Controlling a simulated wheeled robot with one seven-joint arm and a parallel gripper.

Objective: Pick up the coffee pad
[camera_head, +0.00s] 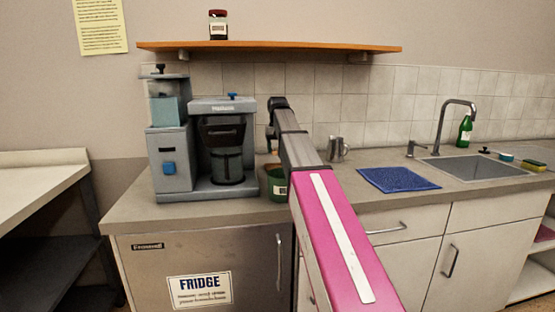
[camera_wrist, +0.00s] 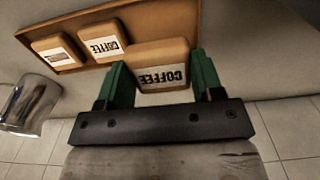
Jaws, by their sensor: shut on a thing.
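The coffee pad (camera_wrist: 162,57) is a tan block with a white label reading COFFEE, seen upside down in the wrist view. My gripper (camera_wrist: 158,72) has its two green fingers on either side of this pad and is shut on it. Two similar pads, one in the middle (camera_wrist: 103,40) and one at the left (camera_wrist: 55,52), sit beside it on a brown tray (camera_wrist: 150,20). I cannot tell whether the held pad touches the tray.
A metal jug (camera_wrist: 28,106) stands left of the tray in the wrist view; it also shows in the head view (camera_head: 337,149). A blue mat (camera_head: 398,179) lies right, before the sink (camera_head: 475,167).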

